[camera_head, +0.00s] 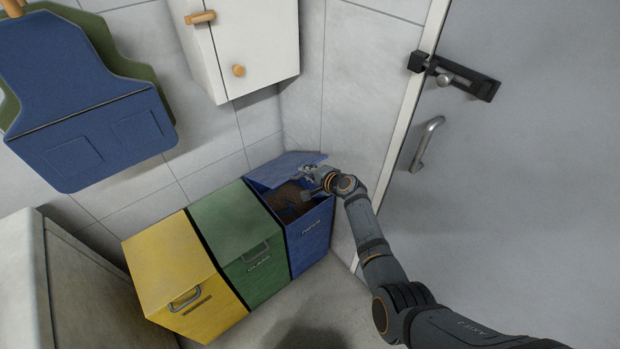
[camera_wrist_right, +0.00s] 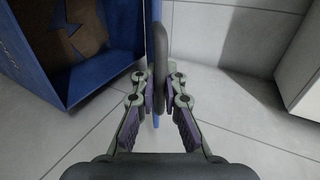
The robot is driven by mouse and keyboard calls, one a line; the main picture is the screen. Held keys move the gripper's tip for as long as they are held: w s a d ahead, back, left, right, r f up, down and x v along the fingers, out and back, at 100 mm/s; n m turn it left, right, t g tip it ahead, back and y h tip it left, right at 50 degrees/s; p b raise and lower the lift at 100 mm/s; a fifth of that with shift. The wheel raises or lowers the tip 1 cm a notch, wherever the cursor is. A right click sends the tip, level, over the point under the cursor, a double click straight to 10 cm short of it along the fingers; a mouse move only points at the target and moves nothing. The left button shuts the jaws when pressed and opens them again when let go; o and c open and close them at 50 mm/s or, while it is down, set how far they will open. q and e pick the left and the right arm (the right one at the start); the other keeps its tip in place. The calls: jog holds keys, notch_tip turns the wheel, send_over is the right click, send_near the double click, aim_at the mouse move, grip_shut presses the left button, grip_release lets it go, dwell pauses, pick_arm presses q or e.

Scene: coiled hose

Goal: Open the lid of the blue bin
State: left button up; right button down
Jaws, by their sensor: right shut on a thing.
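The blue bin (camera_head: 308,238) stands at the right end of a row of three bins, in the corner by the door. Its lid (camera_head: 283,166) is raised and tilted back, and the brown inside of the bin shows. My right gripper (camera_head: 311,175) is at the raised lid, above the bin's opening. In the right wrist view my right gripper (camera_wrist_right: 157,88) is shut at the lid (camera_wrist_right: 156,30), seen edge-on, on its grey handle (camera_wrist_right: 163,42). The bin's open mouth (camera_wrist_right: 122,72) shows at the left there. My left gripper is not in view.
Closed green (camera_head: 229,222) and yellow (camera_head: 168,262) bins stand left of the blue one. A white wall cabinet (camera_head: 250,45) hangs above. A grey door (camera_head: 530,180) with a latch is on the right.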

jog(key=shift+w+a+r, duration=0.15)
jog(key=shift+w+r, duration=0.1)
jog(key=shift+r, duration=0.25)
jog(key=c, duration=1.4)
grip_release()
jog(key=shift+s, duration=0.1)
jog(key=v, duration=1.2)
